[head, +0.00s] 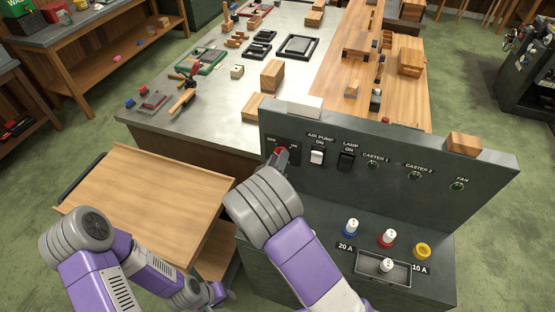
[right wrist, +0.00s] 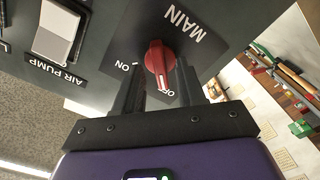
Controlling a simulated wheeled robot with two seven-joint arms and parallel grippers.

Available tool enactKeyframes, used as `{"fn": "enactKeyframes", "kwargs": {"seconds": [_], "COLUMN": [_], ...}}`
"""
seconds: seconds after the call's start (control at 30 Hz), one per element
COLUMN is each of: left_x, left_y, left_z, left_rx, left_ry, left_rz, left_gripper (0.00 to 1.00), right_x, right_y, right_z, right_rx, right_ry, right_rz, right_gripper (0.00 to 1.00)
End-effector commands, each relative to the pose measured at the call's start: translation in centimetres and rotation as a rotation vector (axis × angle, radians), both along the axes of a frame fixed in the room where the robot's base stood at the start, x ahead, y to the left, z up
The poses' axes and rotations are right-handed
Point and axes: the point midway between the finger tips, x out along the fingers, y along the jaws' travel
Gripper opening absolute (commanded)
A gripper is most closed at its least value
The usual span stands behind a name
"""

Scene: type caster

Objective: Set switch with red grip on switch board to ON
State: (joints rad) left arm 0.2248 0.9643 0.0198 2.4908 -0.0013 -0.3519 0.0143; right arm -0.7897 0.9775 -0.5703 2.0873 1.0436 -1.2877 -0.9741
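The switch with the red grip (right wrist: 158,62) is on the dark switch board (head: 400,150), labelled MAIN, with ON and OFF marks. In the right wrist view its grip points toward the OFF mark. It shows small and partly covered in the head view (head: 281,150). My right gripper (right wrist: 158,84) is open, its two fingers on either side of the red grip. Whether they touch it I cannot tell. My left arm is folded low at the left of the head view; the purple end there may be the left gripper (head: 216,293), its fingers not clear.
The board also has an AIR PUMP switch (head: 317,157), a LAMP switch (head: 346,162) and green lamps. Below are coloured fuses (head: 388,238) and a tray (head: 384,270). A wooden-topped cart (head: 140,200) stands left. A workbench (head: 215,110) with blocks is behind.

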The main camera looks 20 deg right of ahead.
Motion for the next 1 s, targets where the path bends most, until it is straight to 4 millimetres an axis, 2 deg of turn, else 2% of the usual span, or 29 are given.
{"fn": "enactKeyframes", "kwargs": {"seconds": [0.2,0.4,0.47,0.77,1.0], "left_x": [0.0,0.0,0.0,0.0,0.0], "left_y": [0.0,0.0,0.0,0.0,0.0], "left_z": [0.0,0.0,0.0,-0.2,-1.1], "left_rx": [0.0,0.0,0.0,0.0,0.0], "left_ry": [0.0,0.0,0.0,0.0,0.0], "left_rz": [0.0,0.0,0.0,0.0,0.0], "left_gripper": [0.39,0.39,0.39,0.39,0.39], "right_x": [0.0,0.0,0.0,0.0,0.0], "right_y": [0.0,0.0,0.0,0.0,-0.1], "right_z": [0.0,0.0,0.0,0.0,-0.1], "right_rx": [0.0,0.0,0.0,0.012,0.09], "right_ry": [0.0,0.0,0.0,-0.007,-0.061], "right_rz": [0.0,0.0,0.0,-0.001,-0.001], "right_gripper": [0.38,0.07,0.0,0.0,0.0]}}
